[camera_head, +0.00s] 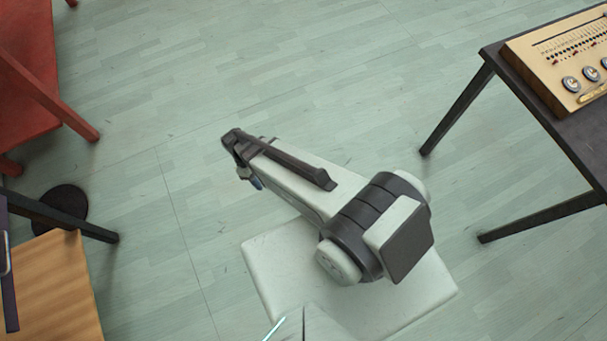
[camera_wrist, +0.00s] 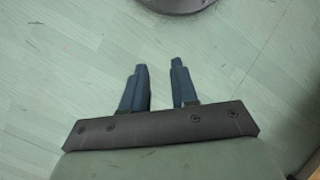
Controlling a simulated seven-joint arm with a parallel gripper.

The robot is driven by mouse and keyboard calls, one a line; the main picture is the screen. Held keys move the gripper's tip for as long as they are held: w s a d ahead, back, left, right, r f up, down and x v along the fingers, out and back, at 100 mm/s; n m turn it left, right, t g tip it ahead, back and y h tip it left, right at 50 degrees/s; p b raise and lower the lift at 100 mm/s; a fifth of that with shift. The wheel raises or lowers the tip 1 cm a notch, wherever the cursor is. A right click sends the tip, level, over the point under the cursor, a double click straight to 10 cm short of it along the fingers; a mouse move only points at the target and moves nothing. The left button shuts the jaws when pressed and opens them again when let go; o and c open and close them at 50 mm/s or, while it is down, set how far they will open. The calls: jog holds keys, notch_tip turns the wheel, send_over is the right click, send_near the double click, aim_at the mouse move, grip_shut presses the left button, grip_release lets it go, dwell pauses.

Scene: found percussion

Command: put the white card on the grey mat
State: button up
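I see neither the white card nor the grey mat in either view. My gripper (camera_wrist: 159,68) shows in the wrist view with its two blue fingers apart and only bare floor between them. In the head view my gripper (camera_head: 252,181) is at the far end of my arm, over open floor, with its fingers mostly hidden.
A dark table (camera_head: 560,127) at the right bears a tan panel with dials (camera_head: 562,62). Red furniture (camera_head: 25,85) stands upper left, a wooden surface (camera_head: 50,285) lower left, beside a dark disc (camera_head: 66,200). A round dark base (camera_wrist: 175,4) tops the wrist view. The middle floor is clear.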

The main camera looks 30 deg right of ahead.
jog(key=s+d+m+g, duration=0.1)
jog(key=s+d+m, duration=0.3)
jog(key=s, duration=0.5)
jog(key=s+d+f+m+y, duration=0.1)
jog(key=s+d+m, duration=0.3)
jog(key=s+d, duration=0.3)
jog(key=shift+s+d+f+g+y, duration=0.3)
jog(key=shift+s+d+g, duration=0.1)
jog(key=shift+s, duration=0.5)
